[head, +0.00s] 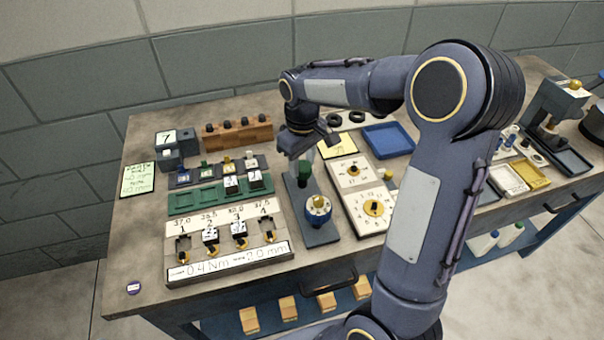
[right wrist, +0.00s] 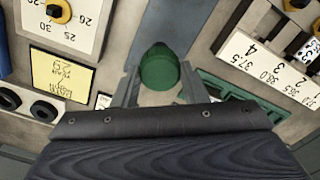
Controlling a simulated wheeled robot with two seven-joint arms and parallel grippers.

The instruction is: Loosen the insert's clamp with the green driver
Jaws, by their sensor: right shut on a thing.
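The green driver (head: 304,168) stands upright at the grey stand (head: 297,192), and my right gripper (head: 303,158) is shut on it from above. In the right wrist view the driver's round green top (right wrist: 159,68) sits between the two fingers (right wrist: 160,84). Its lower end is hidden there. The clamp block (head: 278,224) has slots numbered 1 to 4, with white inserts in slot 2 (head: 210,236) and slot 3 (head: 239,228). Black-and-yellow clamp parts (head: 184,257) show at the slots' front. I cannot tell how tight they are. My left gripper is not in view.
A green tray (head: 185,208) and a row of small blocks lie behind the clamp block. A blue-and-white round holder (head: 318,211) is at the stand's front. Dial panels (head: 351,171) and a blue tray (head: 388,140) lie to the right.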

